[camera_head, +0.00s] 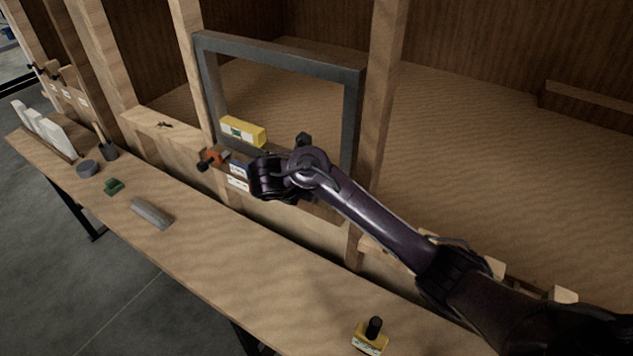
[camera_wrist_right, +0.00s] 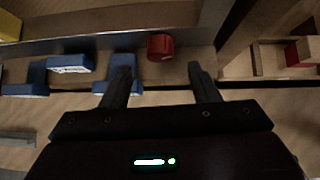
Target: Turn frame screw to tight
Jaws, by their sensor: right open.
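A dark grey square frame (camera_head: 279,56) stands in an opening between wooden studs. An orange-red piece with a black knob (camera_head: 210,158) sits near its lower left corner. In the right wrist view a red round knob (camera_wrist_right: 160,47) shows by a grey bar, beyond and between my right fingertips; I cannot tell for sure that it is the frame screw. My right gripper (camera_wrist_right: 160,75) is open, with nothing between its fingers. In the head view my right gripper (camera_head: 262,180) is at the frame's lower edge, its fingers largely hidden. My left gripper is out of view.
A yellow block (camera_head: 243,131) rests on the frame's lower bar. Blue labelled pieces (camera_wrist_right: 72,63) lie close to my right fingers. The wooden bench (camera_head: 270,270) holds a grey bar (camera_head: 152,213), a green piece (camera_head: 113,186) and a yellow black-topped item (camera_head: 370,340); its middle is clear.

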